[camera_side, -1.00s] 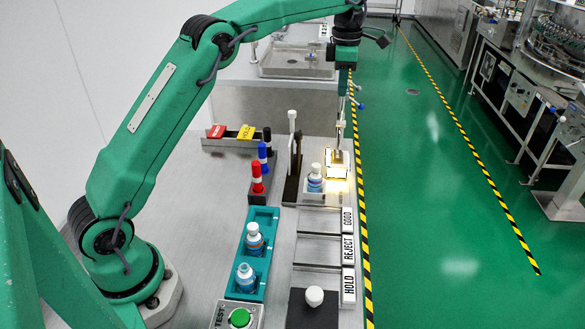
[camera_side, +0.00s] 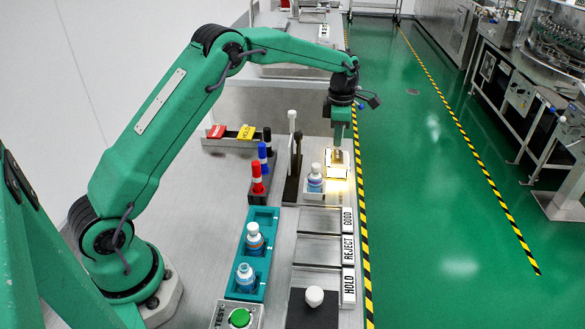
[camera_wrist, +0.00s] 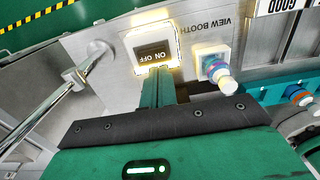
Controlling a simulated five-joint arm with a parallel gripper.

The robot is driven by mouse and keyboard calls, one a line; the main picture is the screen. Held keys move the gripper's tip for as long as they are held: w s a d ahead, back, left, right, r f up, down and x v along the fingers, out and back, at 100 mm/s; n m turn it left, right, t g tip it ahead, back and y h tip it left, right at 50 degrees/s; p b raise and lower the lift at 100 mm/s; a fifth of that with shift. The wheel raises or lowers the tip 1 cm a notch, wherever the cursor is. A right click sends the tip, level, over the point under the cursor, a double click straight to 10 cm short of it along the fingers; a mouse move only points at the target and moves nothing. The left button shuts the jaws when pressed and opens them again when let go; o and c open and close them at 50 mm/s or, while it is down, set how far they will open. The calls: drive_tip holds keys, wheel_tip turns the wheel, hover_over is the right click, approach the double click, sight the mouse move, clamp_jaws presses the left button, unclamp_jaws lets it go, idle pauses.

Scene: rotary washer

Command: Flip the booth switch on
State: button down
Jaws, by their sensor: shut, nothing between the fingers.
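The booth switch (camera_wrist: 152,54) is a dark rocker marked ON and OFF, set in a pale plate with a bright warm glow around it in the wrist view. In the side view the glowing switch plate (camera_side: 338,172) is at the right edge of the bench. My gripper (camera_wrist: 158,72) is shut and empty, with its tips at the rocker's lower edge in the wrist view. In the side view my gripper (camera_side: 339,146) points down just above the switch area. I cannot tell whether the tips touch the rocker, nor which side is pressed.
A small bottle (camera_side: 314,180) stands in a white holder left of the switch; it also shows in the wrist view (camera_wrist: 216,70). A silver rod (camera_wrist: 70,100) stands beside the switch. A white-topped post (camera_side: 292,125) and markers (camera_side: 257,178) stand left.

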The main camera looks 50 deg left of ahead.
sight(336, 156)
drive_tip(key=shift+f, duration=1.8)
